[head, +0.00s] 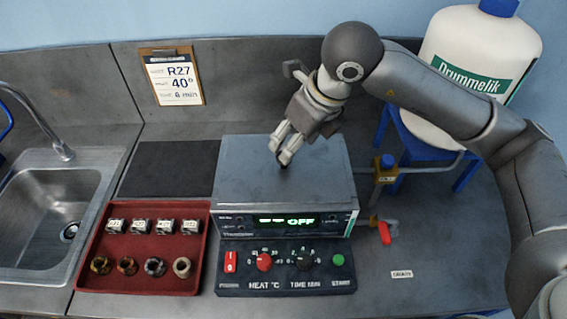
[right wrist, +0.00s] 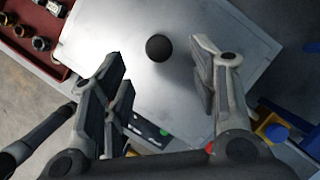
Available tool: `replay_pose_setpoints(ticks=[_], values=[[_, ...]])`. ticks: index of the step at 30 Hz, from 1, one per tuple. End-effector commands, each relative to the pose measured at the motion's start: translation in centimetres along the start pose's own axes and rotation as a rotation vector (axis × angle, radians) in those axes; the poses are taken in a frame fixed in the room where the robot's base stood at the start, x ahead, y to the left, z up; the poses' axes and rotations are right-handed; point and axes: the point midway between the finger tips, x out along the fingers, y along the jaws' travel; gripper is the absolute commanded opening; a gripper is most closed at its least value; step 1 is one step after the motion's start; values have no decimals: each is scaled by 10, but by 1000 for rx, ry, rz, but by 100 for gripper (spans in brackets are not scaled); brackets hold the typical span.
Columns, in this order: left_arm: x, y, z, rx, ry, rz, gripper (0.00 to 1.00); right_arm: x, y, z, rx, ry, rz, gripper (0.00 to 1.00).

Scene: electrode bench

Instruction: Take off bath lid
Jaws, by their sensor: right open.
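The bath lid (head: 240,180) is a flat grey metal plate on top of the bath (head: 228,222), whose display reads OFF. Its round black knob (right wrist: 159,48) shows in the right wrist view, between and just beyond my open fingers. In the head view the knob is mostly hidden by my right gripper (head: 283,158), which is above the lid. In the right wrist view my right gripper (right wrist: 160,85) is open and empty, with a finger to either side of the knob, apart from it. My left gripper is not in view.
A red tray (head: 140,270) with several labelled blocks and round fittings lies left of the bath. A dark mat (head: 170,168) is bare. A sink (head: 45,215) is far left. A tap with red handle (head: 387,230) and a large white container (head: 470,75) stand right.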

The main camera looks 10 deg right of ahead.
Motion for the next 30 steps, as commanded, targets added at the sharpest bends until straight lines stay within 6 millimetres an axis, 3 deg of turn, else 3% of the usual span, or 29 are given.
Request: replay_pose_setpoints(ticks=[11, 19, 27, 30], values=[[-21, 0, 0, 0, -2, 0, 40, 32, 2, 1, 0, 3, 5, 55], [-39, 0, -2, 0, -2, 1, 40, 68, 2, 0, 0, 2, 4, 55], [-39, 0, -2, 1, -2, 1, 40, 74, 2, 0, -1, -2, 4, 55], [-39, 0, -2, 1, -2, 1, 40, 74, 2, 0, -1, -2, 4, 44]])
